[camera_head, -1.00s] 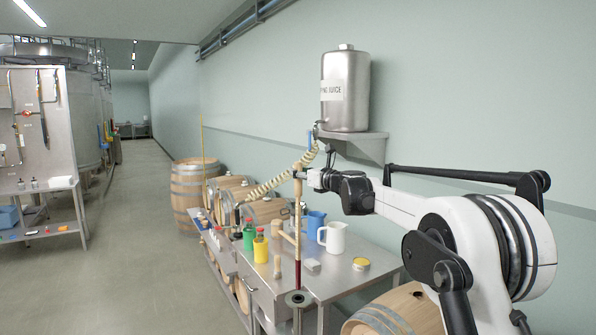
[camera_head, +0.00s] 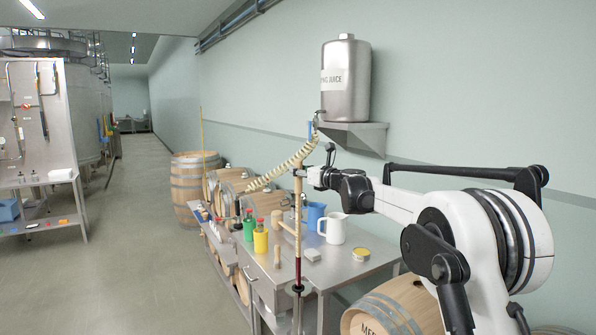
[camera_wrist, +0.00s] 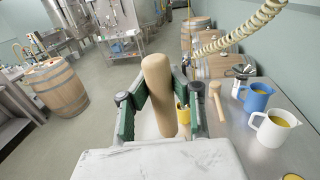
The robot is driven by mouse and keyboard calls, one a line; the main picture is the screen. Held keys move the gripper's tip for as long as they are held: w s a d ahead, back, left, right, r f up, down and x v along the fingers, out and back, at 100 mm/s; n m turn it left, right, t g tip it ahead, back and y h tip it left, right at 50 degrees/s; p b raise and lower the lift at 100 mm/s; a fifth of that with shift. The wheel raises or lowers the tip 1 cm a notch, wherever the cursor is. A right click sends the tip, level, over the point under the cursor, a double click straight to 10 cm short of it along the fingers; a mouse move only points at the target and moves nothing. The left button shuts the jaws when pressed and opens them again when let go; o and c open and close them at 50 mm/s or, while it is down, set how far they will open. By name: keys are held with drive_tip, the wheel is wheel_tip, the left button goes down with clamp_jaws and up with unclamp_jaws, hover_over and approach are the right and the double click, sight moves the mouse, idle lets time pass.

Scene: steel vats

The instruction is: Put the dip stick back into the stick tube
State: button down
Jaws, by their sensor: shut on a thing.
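The dip stick (camera_head: 298,215) is a long thin rod, pale wood above and dark red toward its lower part. It hangs about upright from my gripper (camera_head: 302,173) in front of the steel table. In the wrist view its thick wooden top (camera_wrist: 157,90) stands between the green and black fingers of my gripper (camera_wrist: 158,118), which is shut on it. In the head view a small dark ring (camera_head: 298,288) shows at the lower part of the stick, near the table's front edge. I cannot tell whether this ring is the stick tube's mouth. The stick's lowest end is not clear.
Barrels stand behind and at the right (camera_head: 385,308). A coiled hose (camera_head: 275,175) hangs close by.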

sight(300, 204)
drive_tip(key=shift+f+b, duration=3.45)
drive_tip(key=shift+f, duration=2.55)
wheel_tip(300, 204, down, 12)
drive_tip(key=b, duration=0.7)
wheel_tip(300, 204, down, 10)
drive_tip(key=b, duration=0.5)
drive_tip(key=shift+r, duration=0.2)
drive_tip(key=shift+b, duration=0.3)
drive_tip(key=c, duration=1.6)
unclamp_jaws()
